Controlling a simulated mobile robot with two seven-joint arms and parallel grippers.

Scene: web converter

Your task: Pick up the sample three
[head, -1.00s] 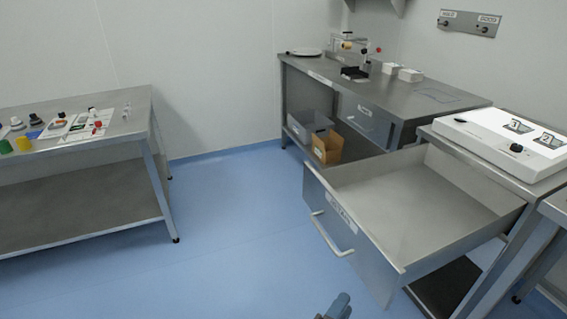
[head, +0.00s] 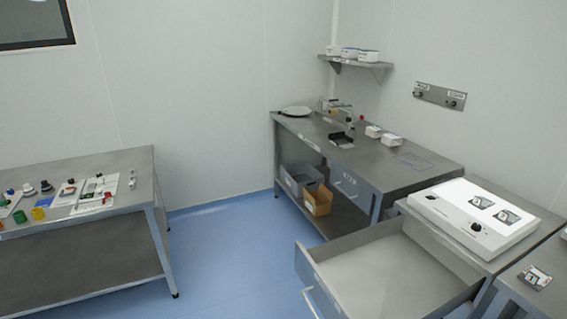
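I cannot tell which item is sample three. Small items, some with red, green, yellow and dark parts, lie on the left steel table (head: 100,160). Among them are a green cup (head: 19,216), a yellow cup (head: 38,213) and a white sheet with small parts (head: 98,190). A white panel device (head: 473,216) with two dark-framed windows stands on the right bench. Neither of my grippers is in view.
An open, empty drawer (head: 385,275) juts out at the lower right. A back bench (head: 375,160) carries a round plate (head: 297,111), a dark tray (head: 341,139) and white boxes (head: 391,140). An orange-brown bin (head: 318,199) sits beneath. Blue floor (head: 225,250) lies clear between the tables.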

